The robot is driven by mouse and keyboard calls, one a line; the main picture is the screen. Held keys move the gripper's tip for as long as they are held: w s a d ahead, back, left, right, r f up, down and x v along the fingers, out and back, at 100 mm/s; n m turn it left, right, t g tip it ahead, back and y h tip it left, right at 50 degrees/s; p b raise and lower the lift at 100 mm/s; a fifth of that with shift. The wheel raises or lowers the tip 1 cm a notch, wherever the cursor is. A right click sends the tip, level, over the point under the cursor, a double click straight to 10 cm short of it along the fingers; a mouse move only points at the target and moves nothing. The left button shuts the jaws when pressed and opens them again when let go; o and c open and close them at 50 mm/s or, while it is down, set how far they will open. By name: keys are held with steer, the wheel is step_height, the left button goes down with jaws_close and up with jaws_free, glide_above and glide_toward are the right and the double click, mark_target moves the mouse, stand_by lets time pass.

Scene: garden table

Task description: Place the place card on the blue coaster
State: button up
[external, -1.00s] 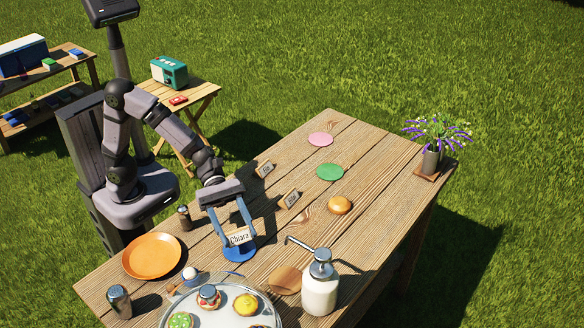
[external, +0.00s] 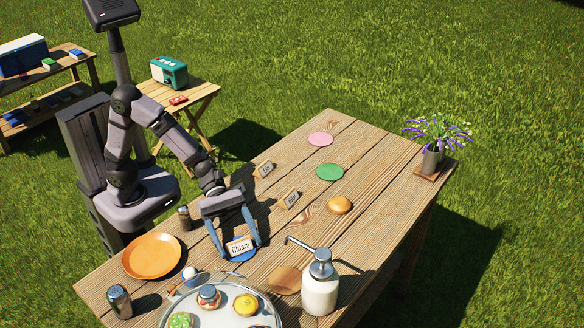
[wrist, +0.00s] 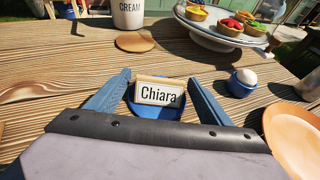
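The place card reading "Chiara" (external: 239,246) stands upright on the blue coaster (external: 241,257). The wrist view also shows the card (wrist: 159,94) and the coaster's blue rim (wrist: 160,113) under it. My gripper (external: 236,241) is open, with one blue finger on each side of the card. In the wrist view, my gripper's fingers (wrist: 157,80) stand apart, with a small gap to the card's ends. Part of the coaster is hidden behind the card and my gripper.
An orange plate (external: 152,256), a cream dispenser (external: 320,290), a wooden disc (external: 285,280) and a treat stand (external: 205,318) are nearby.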

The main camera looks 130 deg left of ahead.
steer(key=shift+r, duration=0.1)
steer(key=shift+r+p, duration=0.2)
steer(key=shift+p, duration=0.1)
steer(key=p+v, duration=0.1)
steer(key=v, duration=1.1)
steer(key=shift+d, duration=0.1)
steer(key=shift+d+r+p, duration=0.2)
steer(key=shift+r+p, duration=0.05)
steer(key=shift+p, duration=0.25)
steer(key=s+d+r+m+g+y+p, duration=0.1)
steer(key=d+r+m+g+p, duration=0.3)
steer(key=m+p, duration=0.35)
steer(key=s+d+r+m+g+p, duration=0.2)
steer(key=d+r+m+g+p, duration=0.15)
steer(key=d+m+p, duration=0.45)
steer(key=s+a+f+m+g+y+p, duration=0.1)
steer(key=s+m+g+y+p, duration=0.1)
steer(key=s+m, duration=0.5)
steer(key=s+a+f+m+g+y+p, duration=0.1)
steer(key=s+a+m+g+y+p, duration=0.1)
steer(key=s+m, duration=0.5)
steer(key=shift+s+f+m+g+p, duration=0.15)
steer(key=shift+f+m+g+p, duration=0.3)
steer(key=shift+m+p, duration=0.45)
